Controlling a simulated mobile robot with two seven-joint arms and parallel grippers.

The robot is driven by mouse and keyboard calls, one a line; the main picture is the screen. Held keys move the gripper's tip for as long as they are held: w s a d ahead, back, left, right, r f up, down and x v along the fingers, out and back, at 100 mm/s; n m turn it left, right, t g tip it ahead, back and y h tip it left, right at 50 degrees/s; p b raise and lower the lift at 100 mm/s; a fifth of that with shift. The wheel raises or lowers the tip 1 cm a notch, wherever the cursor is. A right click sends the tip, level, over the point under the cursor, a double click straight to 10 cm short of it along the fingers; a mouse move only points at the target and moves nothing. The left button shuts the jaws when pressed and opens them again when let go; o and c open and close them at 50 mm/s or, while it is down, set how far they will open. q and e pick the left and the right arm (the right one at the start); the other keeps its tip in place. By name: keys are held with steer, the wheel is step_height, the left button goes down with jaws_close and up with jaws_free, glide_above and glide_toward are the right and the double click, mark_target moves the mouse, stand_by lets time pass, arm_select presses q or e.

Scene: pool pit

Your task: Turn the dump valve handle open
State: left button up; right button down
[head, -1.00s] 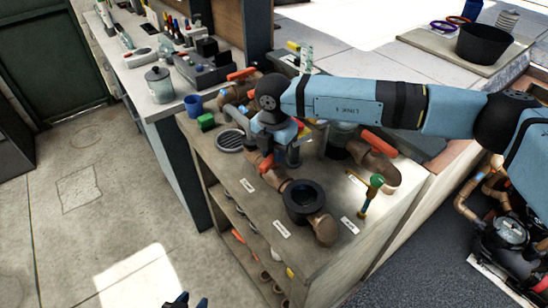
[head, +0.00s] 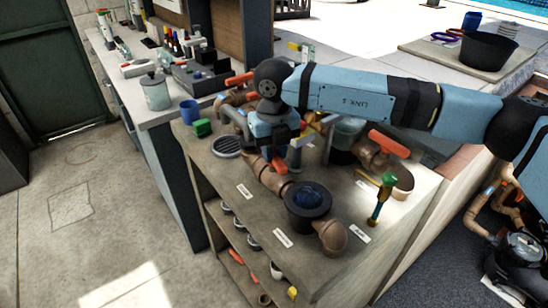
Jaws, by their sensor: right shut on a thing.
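A brown pipe valve (head: 268,176) lies on the bench top, running from under my right gripper to a black round cup (head: 308,199) and a brown elbow. Dark blue shows inside the cup. A red-orange handle (head: 277,162) on this valve is partly hidden by my right gripper (head: 285,153). The gripper points down over the valve and is shut on this handle. The labels on the bench are too small to read, so I cannot confirm which valve is the dump valve. My left gripper does not show.
Another brown valve with an orange handle (head: 388,143) stands to the right, near a green-topped tool (head: 386,185). A round grate (head: 227,146), a green block (head: 202,128) and a blue cup (head: 189,111) are on the left.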

mark_target(274, 152)
steer(key=shift+f+n+b, duration=0.1)
steer(key=shift+n+b, duration=0.3)
steer(key=shift+n, duration=0.8)
steer(key=shift+b, duration=0.35)
steer(key=shift+n, duration=0.4)
steer(key=c, duration=1)
jaws_free()
step_height(274, 152, up, 14)
